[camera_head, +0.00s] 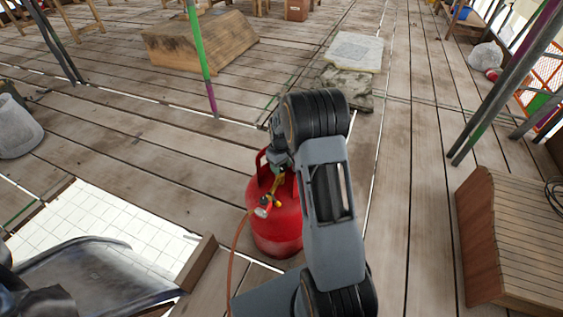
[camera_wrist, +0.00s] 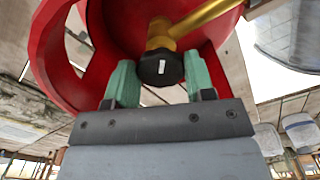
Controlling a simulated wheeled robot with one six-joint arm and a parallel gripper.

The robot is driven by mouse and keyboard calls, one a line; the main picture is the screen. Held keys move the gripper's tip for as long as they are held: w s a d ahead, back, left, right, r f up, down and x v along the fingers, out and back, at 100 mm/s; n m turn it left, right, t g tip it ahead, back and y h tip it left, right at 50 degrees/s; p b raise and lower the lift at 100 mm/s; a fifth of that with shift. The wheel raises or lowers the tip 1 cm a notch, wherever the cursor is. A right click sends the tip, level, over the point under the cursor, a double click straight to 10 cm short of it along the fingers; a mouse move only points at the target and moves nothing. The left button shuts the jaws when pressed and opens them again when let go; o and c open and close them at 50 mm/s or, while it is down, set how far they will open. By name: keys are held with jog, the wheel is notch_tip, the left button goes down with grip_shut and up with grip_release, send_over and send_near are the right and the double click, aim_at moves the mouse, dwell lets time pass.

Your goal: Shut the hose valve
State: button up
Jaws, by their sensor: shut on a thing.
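A red gas cylinder (camera_head: 274,222) stands upright on the plank floor, partly hidden behind my arm in the head view. Its red collar (camera_wrist: 60,45) fills much of the wrist view. A brass valve (camera_head: 272,190) sits at its top, with an orange hose (camera_head: 237,250) running down from it. In the wrist view a black valve knob (camera_wrist: 161,67) with a white mark sits on the brass body (camera_wrist: 200,20). My gripper (camera_wrist: 160,82) has its green fingers on either side of the knob, shut on it.
A white tiled opening (camera_head: 110,235) with a wooden edge lies left of the cylinder. A slatted wooden box (camera_head: 510,235) stands at the right. Scaffold poles (camera_head: 203,65) rise from the floor. Stone slabs (camera_head: 354,52) lie behind the cylinder.

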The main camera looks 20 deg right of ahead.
jog(key=m+p, duration=0.1)
jog(key=m, duration=0.3)
jog(key=shift+a+r+m+p, duration=0.1)
jog(key=shift+m+p, duration=0.2)
jog(key=shift+p, duration=0.05)
jog(key=shift+m+p, duration=0.6)
jog(key=shift+m, duration=1.9)
jog(key=shift+w, duration=0.1)
jog(key=o, duration=0.9)
jog(key=shift+a, duration=0.1)
notch_tip(320, 180, up, 14)
jog(key=p, duration=0.3)
jog(key=shift+f, duration=0.2)
